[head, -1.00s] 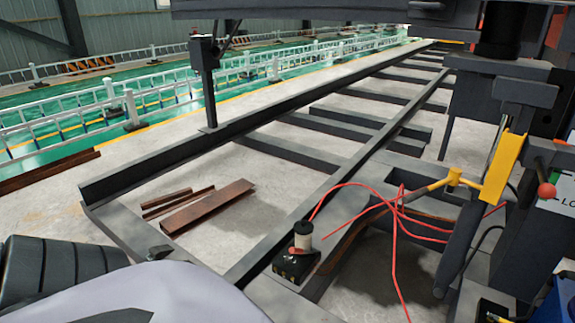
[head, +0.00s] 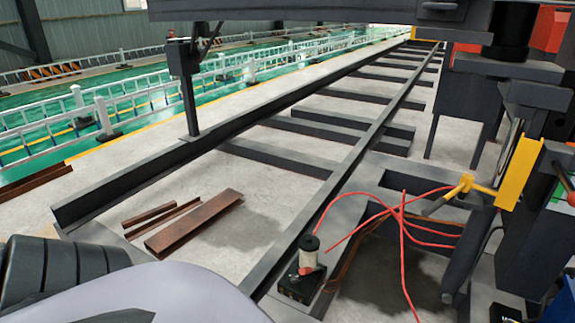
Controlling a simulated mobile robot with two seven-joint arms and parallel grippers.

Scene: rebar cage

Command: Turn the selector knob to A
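I cannot make out a selector knob or a letter A in the head view. A red ball-ended lever (head: 571,199) shows at the right edge, beside a green and white sign that is cut off. Neither of my grippers is in view; dark ribbed and pale parts of my own body fill the lower left.
A long dark steel frame (head: 250,154) with cross bars runs away from me. Rusty steel pieces (head: 195,223) lie on the floor inside it. Red cables (head: 402,225) hang by a yellow-handled machine part (head: 518,172) at the right. White railings (head: 140,110) stand at the left.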

